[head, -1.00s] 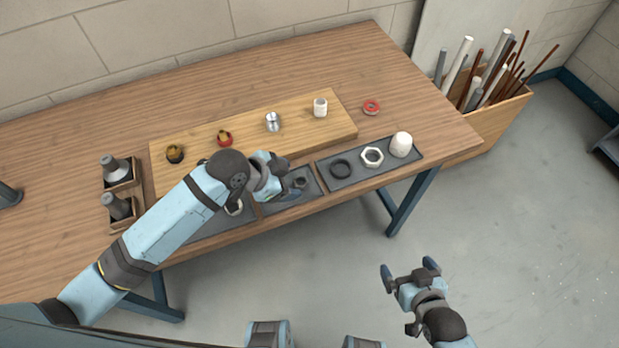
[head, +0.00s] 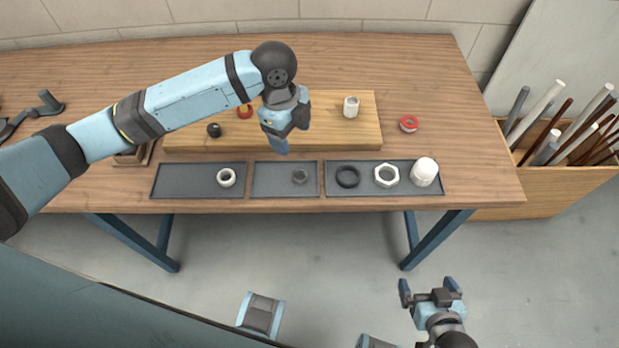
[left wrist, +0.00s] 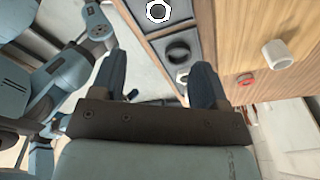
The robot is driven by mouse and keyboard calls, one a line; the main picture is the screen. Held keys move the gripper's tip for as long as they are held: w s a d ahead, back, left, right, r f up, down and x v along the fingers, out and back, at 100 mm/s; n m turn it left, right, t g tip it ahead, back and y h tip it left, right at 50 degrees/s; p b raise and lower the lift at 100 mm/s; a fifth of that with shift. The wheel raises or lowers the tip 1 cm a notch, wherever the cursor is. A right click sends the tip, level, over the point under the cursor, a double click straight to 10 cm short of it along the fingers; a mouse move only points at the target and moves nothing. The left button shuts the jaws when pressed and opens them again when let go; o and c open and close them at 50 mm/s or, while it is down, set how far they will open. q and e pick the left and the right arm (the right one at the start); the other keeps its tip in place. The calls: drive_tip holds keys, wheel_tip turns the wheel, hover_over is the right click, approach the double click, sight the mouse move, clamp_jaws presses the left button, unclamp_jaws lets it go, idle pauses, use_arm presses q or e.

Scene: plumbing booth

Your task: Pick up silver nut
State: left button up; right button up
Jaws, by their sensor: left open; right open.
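A small hex nut (head: 300,176) lies in the middle grey tray (head: 264,188); it looks dark grey in the head view. A bright silver hex nut (left wrist: 158,11) at the top of the left wrist view appears to be the same one. My left gripper (head: 283,140) is open and empty, above the front edge of the wooden board, behind and a little left of the nut. Its two fingers (left wrist: 160,78) show apart in the left wrist view, with the nut beyond them. My right gripper (head: 428,288) is open and empty over the floor, away from the table.
The right tray (head: 335,191) holds a black ring (head: 348,177), a white hex nut (head: 387,175) and a white cap (head: 424,172). The left tray (head: 185,182) holds a white ring (head: 226,177). A white fitting (head: 351,107) stands on the board (head: 330,136); a red ring (head: 409,124) lies right of it.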

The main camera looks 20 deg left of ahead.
use_arm(q)
approach(301, 179)
drive_tip(key=shift+f, duration=0.6)
drive_tip(key=shift+s+d+f, duration=0.1)
drive_tip(key=shift+d+f, duration=0.1)
drive_tip(key=shift+f, duration=0.8)
drive_tip(key=shift+d+f, duration=0.2)
drive_tip(key=shift+f, duration=0.8)
drive_tip(key=shift+s+d+f, duration=0.1)
drive_tip(key=shift+d+f, duration=0.1)
drive_tip(key=shift+f, duration=0.8)
drive_tip(key=c, duration=1)
